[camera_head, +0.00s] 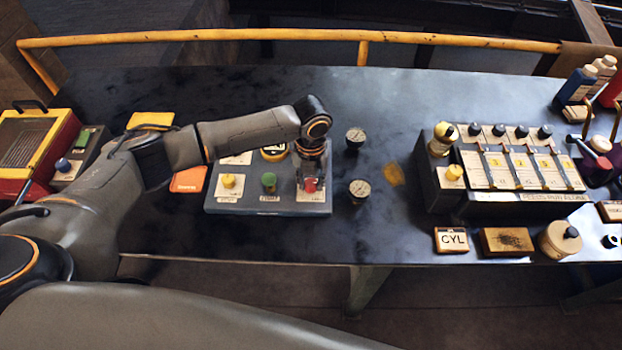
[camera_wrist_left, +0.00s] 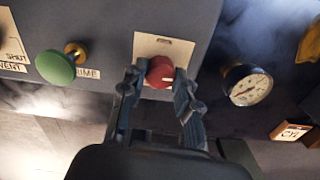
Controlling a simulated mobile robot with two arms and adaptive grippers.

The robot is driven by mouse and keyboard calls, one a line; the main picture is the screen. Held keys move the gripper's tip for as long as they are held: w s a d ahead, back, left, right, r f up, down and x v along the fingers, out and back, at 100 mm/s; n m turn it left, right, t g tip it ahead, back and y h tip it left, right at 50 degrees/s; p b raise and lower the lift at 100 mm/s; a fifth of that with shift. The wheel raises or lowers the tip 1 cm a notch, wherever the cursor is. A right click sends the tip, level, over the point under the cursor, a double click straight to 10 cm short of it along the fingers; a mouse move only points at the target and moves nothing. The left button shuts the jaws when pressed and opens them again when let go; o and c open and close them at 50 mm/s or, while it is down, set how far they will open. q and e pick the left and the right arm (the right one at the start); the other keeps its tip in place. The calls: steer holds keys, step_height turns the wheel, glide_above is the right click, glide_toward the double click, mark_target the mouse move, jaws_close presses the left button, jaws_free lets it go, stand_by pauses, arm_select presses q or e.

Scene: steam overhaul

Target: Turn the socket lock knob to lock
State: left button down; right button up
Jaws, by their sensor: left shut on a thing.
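The red knob (camera_wrist_left: 160,72) sits on a pale label plate (camera_wrist_left: 160,46) on the grey control panel. My left gripper (camera_wrist_left: 160,85) has one finger on each side of this knob and is shut on it. In the head view the left gripper (camera_head: 311,178) reaches down over the red knob (camera_head: 311,186) at the right end of the panel (camera_head: 232,205). The fingers and arm hide part of the knob there. The plate's wording is too small to read. My right gripper is not in view.
A green knob (camera_wrist_left: 55,66) is left of the red one, and a yellow knob (camera_head: 229,181) is farther left. Gauges (camera_head: 359,189) stand right of the panel. A valve block (camera_head: 505,195) stands at the right. A CYL box (camera_head: 452,239) lies near the front edge.

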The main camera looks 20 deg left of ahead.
mark_target(311, 183)
arm_select(q)
steer(key=shift+s+f+m, duration=0.1)
steer(key=shift+m, duration=0.2)
stand_by(0.4)
steer(key=c, duration=1)
jaws_free()
steer(key=shift+r, duration=0.35)
step_height(311, 183, up, 11)
steer(key=shift+r, duration=0.2)
